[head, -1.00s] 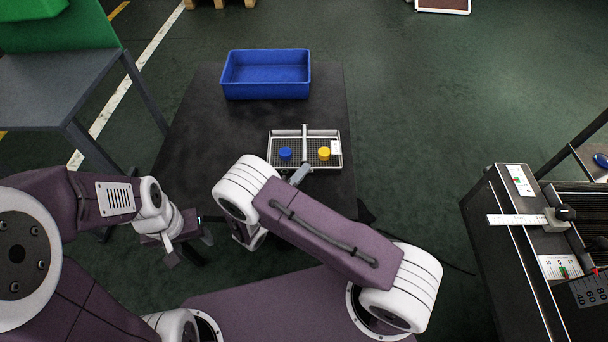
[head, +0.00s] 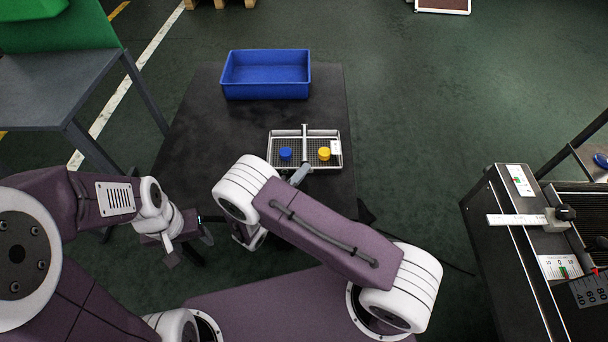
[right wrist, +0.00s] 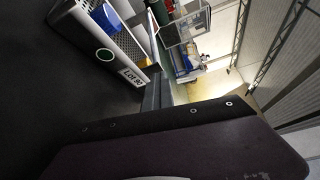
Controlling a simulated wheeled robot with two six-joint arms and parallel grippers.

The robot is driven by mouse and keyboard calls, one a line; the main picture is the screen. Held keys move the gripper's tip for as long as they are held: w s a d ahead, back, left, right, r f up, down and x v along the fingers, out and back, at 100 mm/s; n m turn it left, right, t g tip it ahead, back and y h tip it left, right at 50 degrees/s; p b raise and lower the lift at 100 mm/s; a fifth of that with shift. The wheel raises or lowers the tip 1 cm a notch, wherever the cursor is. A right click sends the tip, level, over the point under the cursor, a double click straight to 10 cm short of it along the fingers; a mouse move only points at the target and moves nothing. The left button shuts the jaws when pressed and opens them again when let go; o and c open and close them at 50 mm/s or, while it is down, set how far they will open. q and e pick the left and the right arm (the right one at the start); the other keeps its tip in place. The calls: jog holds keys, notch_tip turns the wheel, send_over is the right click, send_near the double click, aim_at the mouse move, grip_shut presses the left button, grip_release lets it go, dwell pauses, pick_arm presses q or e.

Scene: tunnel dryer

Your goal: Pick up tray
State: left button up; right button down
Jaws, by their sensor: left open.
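A shallow mesh tray (head: 274,160) with light metal sides lies on the dark table (head: 200,140). It holds a blue round piece (head: 286,153) and a yellow round piece (head: 324,153), with a bar between them. My right arm reaches in, and a grey end part of it (head: 300,175) is at the tray's near edge. Its fingers are mostly hidden, and I cannot tell whether they touch the tray. A perforated side with a lot label (right wrist: 133,77), probably the tray's, shows in the right wrist view. My left gripper (head: 170,250) is open and empty, left of the table's near part.
A blue bin (head: 266,90) stands behind the tray on the table. A grey bench (head: 60,90) with a green panel stands at the left. A dark machine with a ruler (head: 515,220) stands at the right. The floor between table and machine is clear.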

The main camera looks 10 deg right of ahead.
jog(key=c, duration=2.2)
grip_release()
jog(key=c, duration=1.8)
grip_release()
jog(key=shift+c, duration=0.2)
